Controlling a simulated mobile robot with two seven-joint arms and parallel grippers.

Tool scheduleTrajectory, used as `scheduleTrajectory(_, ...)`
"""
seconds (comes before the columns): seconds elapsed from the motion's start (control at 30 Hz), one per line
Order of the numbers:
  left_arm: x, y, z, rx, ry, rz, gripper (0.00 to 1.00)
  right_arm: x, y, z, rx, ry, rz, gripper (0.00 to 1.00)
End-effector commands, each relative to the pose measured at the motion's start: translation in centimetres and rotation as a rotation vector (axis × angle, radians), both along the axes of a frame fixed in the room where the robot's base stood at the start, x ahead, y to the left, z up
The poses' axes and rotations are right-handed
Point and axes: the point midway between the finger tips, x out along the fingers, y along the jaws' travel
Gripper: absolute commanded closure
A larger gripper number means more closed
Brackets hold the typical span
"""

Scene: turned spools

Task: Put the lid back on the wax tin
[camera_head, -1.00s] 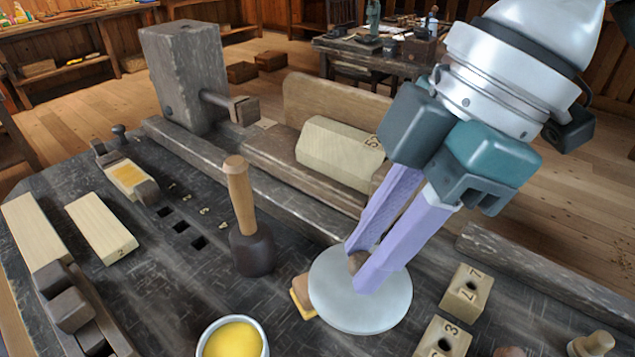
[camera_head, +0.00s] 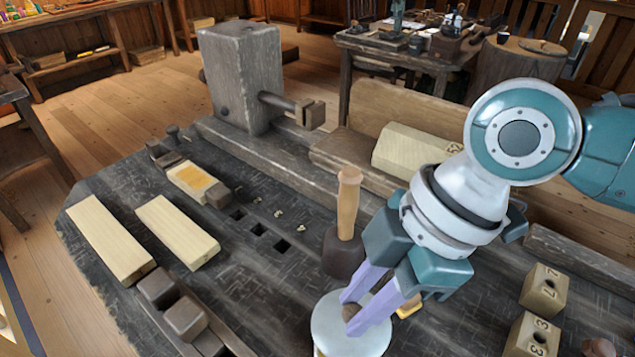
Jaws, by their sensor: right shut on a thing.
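The lid (camera_head: 335,325) is a pale grey-white disc with a small brown knob, at the bottom centre of the head view. My right gripper (camera_head: 358,318), with its lilac fingers, is shut on the knob and holds the lid from above. The wax tin is almost wholly hidden beneath the lid. Only a sliver of yellow wax (camera_head: 318,352) shows at the lid's lower left edge, by the frame's bottom. I cannot tell whether the lid touches the tin's rim. My left gripper is not in view.
A mallet (camera_head: 343,252) stands upright just behind the lid. A small yellow-and-brown block (camera_head: 410,306) lies right of the fingers. Numbered blocks (camera_head: 543,290) stand at the right. Pale wood blanks (camera_head: 110,240) lie at the left. The lathe (camera_head: 243,80) runs along the back.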

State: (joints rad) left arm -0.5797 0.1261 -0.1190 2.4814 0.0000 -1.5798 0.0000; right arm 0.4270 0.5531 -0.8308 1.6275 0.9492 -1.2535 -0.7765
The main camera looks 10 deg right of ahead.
Motion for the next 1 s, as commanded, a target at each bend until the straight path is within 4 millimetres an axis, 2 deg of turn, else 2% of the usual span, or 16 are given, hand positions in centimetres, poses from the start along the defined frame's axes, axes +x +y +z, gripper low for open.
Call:
scheduleTrajectory(0.37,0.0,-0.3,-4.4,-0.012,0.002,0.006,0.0,0.0,0.0,-3.9,0.0,-0.001,0.0,1.0)
scheduleTrajectory(0.6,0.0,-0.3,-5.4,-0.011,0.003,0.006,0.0,0.0,0.0,-5.5,0.001,0.0,0.0,1.0)
scheduleTrajectory(1.0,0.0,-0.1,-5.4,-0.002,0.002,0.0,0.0,0.0,0.1,-5.6,0.001,0.0,0.0,1.0)
